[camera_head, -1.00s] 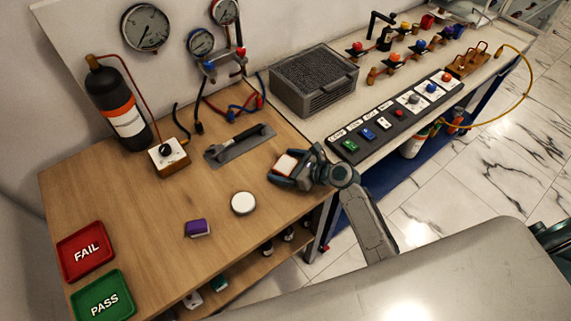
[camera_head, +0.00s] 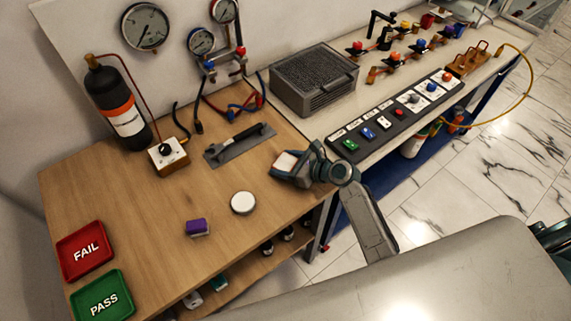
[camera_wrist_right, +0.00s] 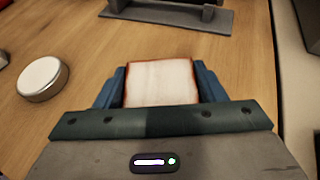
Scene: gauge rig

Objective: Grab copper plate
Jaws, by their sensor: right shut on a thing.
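The copper plate (camera_wrist_right: 160,82) is a small block with a whitish top and a thin copper-red edge. In the right wrist view it sits between the two blue fingers of my right gripper (camera_wrist_right: 160,88), which is shut on it. In the head view the same plate (camera_head: 287,161) shows at the tip of my right gripper (camera_head: 288,166), over the right part of the wooden bench (camera_head: 150,215). I cannot tell whether the plate touches the bench. My left gripper is not in view.
A white round disc (camera_head: 243,203) and a purple block (camera_head: 197,227) lie left of the gripper. Red FAIL (camera_head: 68,268) and green PASS (camera_head: 112,312) trays sit front left. A labelled switch strip (camera_head: 372,147) stands right.

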